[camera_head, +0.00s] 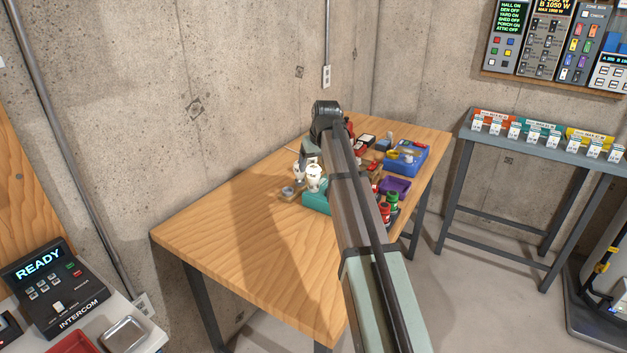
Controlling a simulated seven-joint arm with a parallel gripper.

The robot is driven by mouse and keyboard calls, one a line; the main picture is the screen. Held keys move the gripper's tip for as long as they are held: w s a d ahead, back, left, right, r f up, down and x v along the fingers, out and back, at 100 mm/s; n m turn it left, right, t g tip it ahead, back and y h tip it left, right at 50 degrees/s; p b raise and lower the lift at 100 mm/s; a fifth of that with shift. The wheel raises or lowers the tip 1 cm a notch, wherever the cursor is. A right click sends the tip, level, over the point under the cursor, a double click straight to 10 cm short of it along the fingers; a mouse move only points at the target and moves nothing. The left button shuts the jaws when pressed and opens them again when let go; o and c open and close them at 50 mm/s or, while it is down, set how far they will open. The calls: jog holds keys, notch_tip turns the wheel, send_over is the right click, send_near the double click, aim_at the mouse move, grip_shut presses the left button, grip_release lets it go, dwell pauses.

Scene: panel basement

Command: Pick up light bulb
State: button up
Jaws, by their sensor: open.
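White bulb-shaped objects stand on the wooden table; the nearest one (314,178) looks like a light bulb, with another white piece (298,172) just to its left. They are by a teal container (316,201); whether they stand in it or behind it I cannot tell. My gripper (308,158) hangs down from the dark wrist joint, just above and behind the white pieces. It is small and partly hidden, open, with nothing visibly held. Whether its fingers touch a bulb I cannot tell.
The wooden table (230,235) is bare at its left and front. A concrete wall rises behind. My arm hides part of the clutter.

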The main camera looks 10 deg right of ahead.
aim_at(314, 167)
jog(key=shift+s+x, duration=0.2)
jog(key=shift+x, duration=2.15)
jog(key=shift+a, duration=0.1)
jog(key=shift+c, duration=0.3)
jog(key=c, duration=1.1)
jog(key=shift+c, duration=0.2)
